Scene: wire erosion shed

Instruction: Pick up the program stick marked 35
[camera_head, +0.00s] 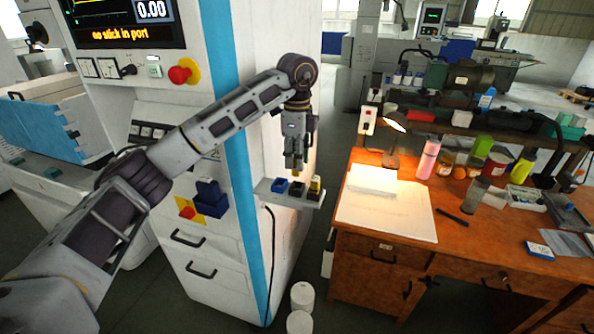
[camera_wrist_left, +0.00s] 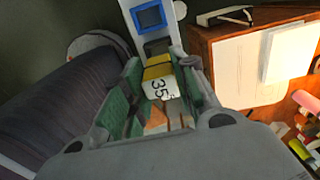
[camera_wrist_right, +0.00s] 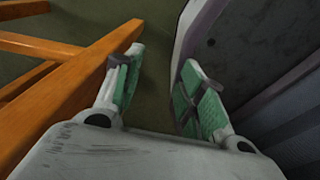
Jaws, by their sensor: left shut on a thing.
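The program stick marked 35 (camera_wrist_left: 158,88) shows in the left wrist view, with a white label and a yellow end. My left gripper (camera_wrist_left: 161,70) is shut on it, green pads at both sides. In the head view the left gripper (camera_head: 296,164) points down above a small shelf on the machine's side; a bit of yellow (camera_head: 297,174) shows at its tips. Whether the stick is clear of the shelf is hard to tell. My right gripper (camera_wrist_right: 162,60) is open and empty in the right wrist view.
The shelf (camera_head: 268,192) carries a blue block (camera_head: 280,186), a dark one (camera_head: 298,190) and a yellow-and-black one (camera_head: 315,186). The machine screen (camera_head: 128,35) reads "no stick in port". A wooden desk (camera_head: 460,240) with a lamp and clutter stands right. Orange wooden bars (camera_wrist_right: 75,60) lie near my right gripper.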

